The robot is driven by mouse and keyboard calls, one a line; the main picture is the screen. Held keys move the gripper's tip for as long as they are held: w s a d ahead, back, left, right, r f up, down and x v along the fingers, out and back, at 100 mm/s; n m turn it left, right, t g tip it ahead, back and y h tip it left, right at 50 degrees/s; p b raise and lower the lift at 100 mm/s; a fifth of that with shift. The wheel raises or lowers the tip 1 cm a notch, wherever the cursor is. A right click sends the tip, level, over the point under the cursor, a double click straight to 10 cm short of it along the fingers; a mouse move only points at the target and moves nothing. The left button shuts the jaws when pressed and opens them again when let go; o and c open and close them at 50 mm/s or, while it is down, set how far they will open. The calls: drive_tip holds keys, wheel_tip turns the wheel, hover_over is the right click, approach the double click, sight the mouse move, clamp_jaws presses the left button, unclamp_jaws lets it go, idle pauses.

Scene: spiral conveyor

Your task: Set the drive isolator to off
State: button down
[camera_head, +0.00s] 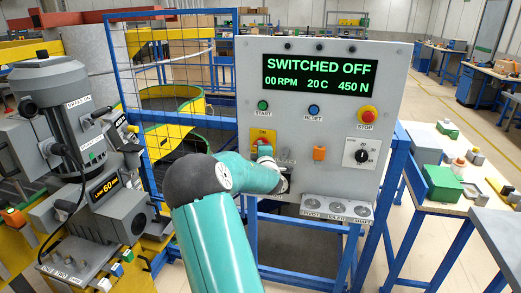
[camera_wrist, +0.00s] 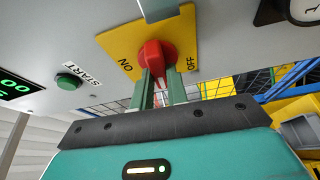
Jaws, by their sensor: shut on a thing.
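The drive isolator is a red rotary handle (camera_wrist: 155,60) on a yellow plate (camera_wrist: 185,30) marked ON at the left and OFF at the right in the wrist view. My gripper (camera_wrist: 157,84) has its two green fingers closed on the handle from below. The handle's exact pointing is partly hidden by the fingers. In the head view the yellow plate (camera_head: 263,134) is on the grey control panel (camera_head: 215,100), and my arm covers part of the area below it. The panel display (camera_head: 320,75) reads SWITCHED OFF, 00 RPM, 20 C, 450 N.
A green START button (camera_head: 263,105), blue RESET button (camera_head: 313,109), red STOP button (camera_head: 367,115) and a black dial (camera_head: 361,152) are on the panel. An orange part (camera_head: 319,153) sits right of the isolator. A motor unit (camera_head: 55,90) stands at left.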

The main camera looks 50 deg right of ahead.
drive_tip(key=shift+n, duration=0.5)
drive_tip(key=c, duration=1.4)
unclamp_jaws()
drive_tip(key=v, duration=1.4)
drive_tip(key=shift+w+r, duration=0.1)
